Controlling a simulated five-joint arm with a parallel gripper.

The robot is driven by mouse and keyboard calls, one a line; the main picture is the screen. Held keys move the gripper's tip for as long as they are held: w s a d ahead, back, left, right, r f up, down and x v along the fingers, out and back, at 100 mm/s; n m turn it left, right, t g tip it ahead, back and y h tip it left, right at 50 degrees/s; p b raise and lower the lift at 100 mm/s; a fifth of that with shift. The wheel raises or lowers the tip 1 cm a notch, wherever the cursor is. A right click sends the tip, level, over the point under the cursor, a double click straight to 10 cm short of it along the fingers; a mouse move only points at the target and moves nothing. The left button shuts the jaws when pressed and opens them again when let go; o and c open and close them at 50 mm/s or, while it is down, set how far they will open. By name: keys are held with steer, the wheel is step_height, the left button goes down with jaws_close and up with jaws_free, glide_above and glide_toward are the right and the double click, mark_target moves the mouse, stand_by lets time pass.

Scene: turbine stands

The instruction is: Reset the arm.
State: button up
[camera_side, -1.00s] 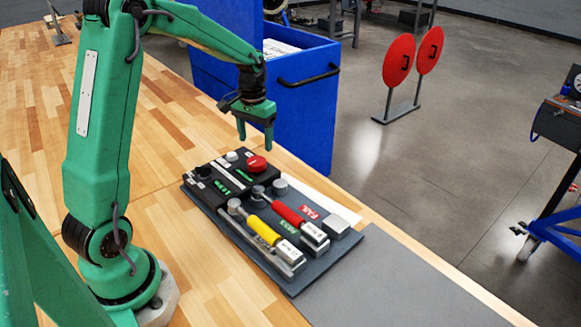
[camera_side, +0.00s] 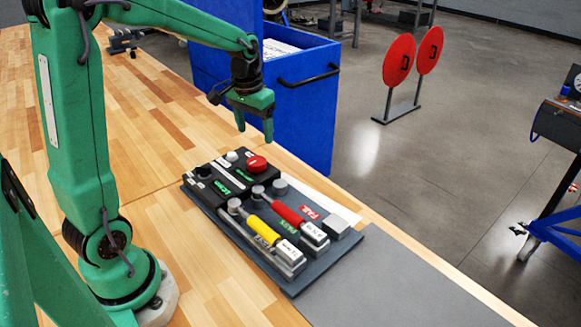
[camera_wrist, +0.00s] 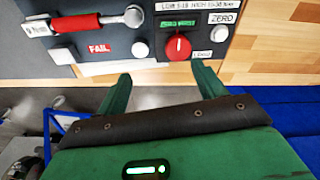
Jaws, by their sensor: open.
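My green gripper (camera_side: 254,126) hangs open and empty above the far edge of the dark control panel (camera_side: 319,279) on the wooden bench. In the wrist view my two green fingers (camera_wrist: 162,85) stand apart with nothing between them, pointing toward the panel. A red knob (camera_side: 257,164) sits on the panel's black box, below and apart from my gripper; it also shows in the wrist view (camera_wrist: 178,46). My arm is raised and reaches over the bench.
A blue cabinet (camera_side: 310,120) with a black handle stands just behind my gripper at the bench edge. A grey mat (camera_side: 390,290) lies right of the panel. The bench (camera_side: 150,110) left of the panel is mostly clear. Red discs (camera_side: 399,60) stand on the floor beyond.

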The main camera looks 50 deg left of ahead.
steer(key=s+d+r+m+t, duration=0.1)
steer(key=s+d+r+t, duration=0.1)
steer(key=s+d, duration=0.4)
steer(key=s+d+r+m+t, duration=0.1)
steer(key=s+d+r, duration=0.3)
steer(key=s, duration=0.6)
steer(key=shift+s+d+m+t, duration=0.3)
steer(key=shift+d+m+t, duration=0.1)
steer(key=shift+d+t, duration=0.4)
